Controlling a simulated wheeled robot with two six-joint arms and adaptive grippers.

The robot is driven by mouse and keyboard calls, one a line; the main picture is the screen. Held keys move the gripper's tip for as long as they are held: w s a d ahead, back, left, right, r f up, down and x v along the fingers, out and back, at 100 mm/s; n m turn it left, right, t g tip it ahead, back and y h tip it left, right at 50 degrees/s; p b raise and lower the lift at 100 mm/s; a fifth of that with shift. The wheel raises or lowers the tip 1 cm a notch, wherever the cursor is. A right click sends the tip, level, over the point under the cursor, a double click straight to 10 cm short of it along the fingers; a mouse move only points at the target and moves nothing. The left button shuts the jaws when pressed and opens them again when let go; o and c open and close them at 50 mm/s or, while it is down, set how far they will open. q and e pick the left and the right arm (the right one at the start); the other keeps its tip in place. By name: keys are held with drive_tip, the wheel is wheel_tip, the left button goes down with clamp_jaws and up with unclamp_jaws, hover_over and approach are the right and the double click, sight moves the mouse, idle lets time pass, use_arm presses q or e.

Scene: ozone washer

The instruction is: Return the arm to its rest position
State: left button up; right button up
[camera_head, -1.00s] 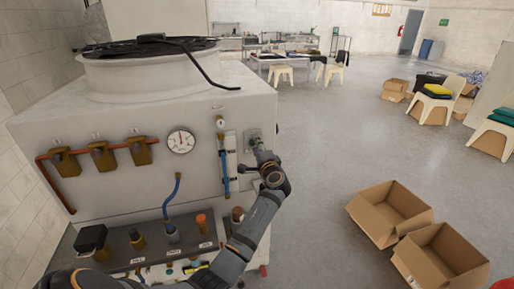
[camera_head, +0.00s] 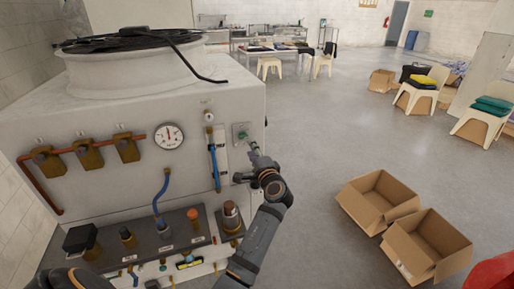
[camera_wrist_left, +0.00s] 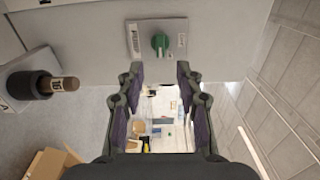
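My left gripper (camera_head: 253,148) is just in front of the right part of the white washer's front face (camera_head: 110,190). The left wrist view shows the gripper (camera_wrist_left: 160,72) with its two fingers spread apart and nothing between them. Beyond the fingertips is a green knob (camera_wrist_left: 160,43) on a grey plate (camera_wrist_left: 135,40), apart from the fingers. The plate (camera_head: 241,130) also shows in the head view, just above and left of the fingertips. My left arm reaches up from the bottom of the head view. My right gripper is not in view.
A round gauge (camera_head: 169,135), brass valves on a copper pipe (camera_head: 140,136) and blue hoses are on the washer. Two open cardboard boxes (camera_head: 378,200) (camera_head: 428,245) stand on the floor at right. Chairs (camera_head: 422,90) stand farther back. The grey floor between is clear.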

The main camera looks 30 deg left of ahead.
use_arm(q)
drive_tip(key=s+f+n+g+h, duration=0.4)
drive_tip(key=s+f+n+h, duration=0.15)
drive_tip(key=s+f, duration=1)
drive_tip(key=s+d+f+n+g+h, duration=0.1)
drive_tip(key=s+d+f+g+h, duration=0.1)
drive_tip(key=s+d+h, duration=0.35)
drive_tip(key=s+d+f+n+g+h, duration=0.1)
drive_tip(key=s+d+f+g+h, duration=0.15)
drive_tip(key=s+d, duration=0.6)
drive_tip(key=s+a+f, duration=0.3)
drive_tip(key=f, duration=1.1)
drive_tip(key=s+a+f, duration=0.2)
drive_tip(key=f, duration=1.2)
drive_tip(key=s+a+f+g, duration=0.1)
drive_tip(key=s+f+g, duration=0.1)
drive_tip(key=s+f, duration=1.3)
drive_tip(key=s, duration=0.3)
drive_tip(key=shift+a+f, duration=0.15)
drive_tip(key=shift+a, duration=0.1)
